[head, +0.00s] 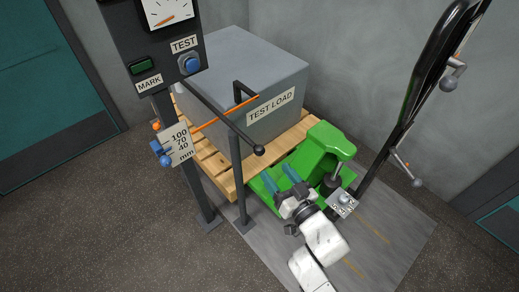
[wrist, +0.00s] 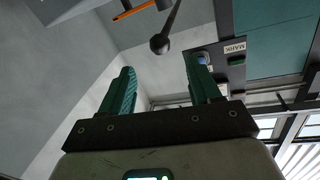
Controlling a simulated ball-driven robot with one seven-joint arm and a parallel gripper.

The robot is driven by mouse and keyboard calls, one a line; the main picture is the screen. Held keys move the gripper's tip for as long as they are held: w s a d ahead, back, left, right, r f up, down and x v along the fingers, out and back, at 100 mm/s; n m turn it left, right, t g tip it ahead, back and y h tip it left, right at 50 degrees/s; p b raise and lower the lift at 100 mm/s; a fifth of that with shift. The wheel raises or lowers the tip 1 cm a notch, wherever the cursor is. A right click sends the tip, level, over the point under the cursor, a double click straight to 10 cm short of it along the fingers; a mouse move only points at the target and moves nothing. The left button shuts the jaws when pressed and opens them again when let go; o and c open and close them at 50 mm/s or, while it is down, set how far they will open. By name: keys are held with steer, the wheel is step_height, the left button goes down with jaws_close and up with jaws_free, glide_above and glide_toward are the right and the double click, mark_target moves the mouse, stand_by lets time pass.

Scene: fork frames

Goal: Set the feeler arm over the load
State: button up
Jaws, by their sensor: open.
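A grey block labelled TEST LOAD (head: 235,65) sits on a wooden pallet (head: 215,165). A dark rod with a ball knob (head: 258,150) slants down in front of the load, and an orange rod (head: 222,118) crosses it. I cannot tell which is the feeler arm. The knob also shows in the wrist view (wrist: 160,44), just beyond the fingertips and between them in the picture. My gripper (head: 279,178) is open and empty, with teal fingers pointing up toward the knob. It appears below the knob and apart from it; the wrist view shows both fingers (wrist: 160,66).
A post carries a gauge panel (head: 140,45) with MARK and TEST buttons and a mm scale (head: 181,143). A thinner dark post (head: 240,170) stands before the pallet. A green pallet jack (head: 325,145) with a tall handle is close on the right. Floor at front left is clear.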

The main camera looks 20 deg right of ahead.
mark_target(263, 154)
steer(key=w, duration=0.7)
steer(key=w+a+b, duration=0.1)
steer(key=w, duration=0.2)
steer(key=shift+w+a, duration=0.1)
steer(key=shift+w, duration=0.1)
jaws_close()
stand_by(0.3)
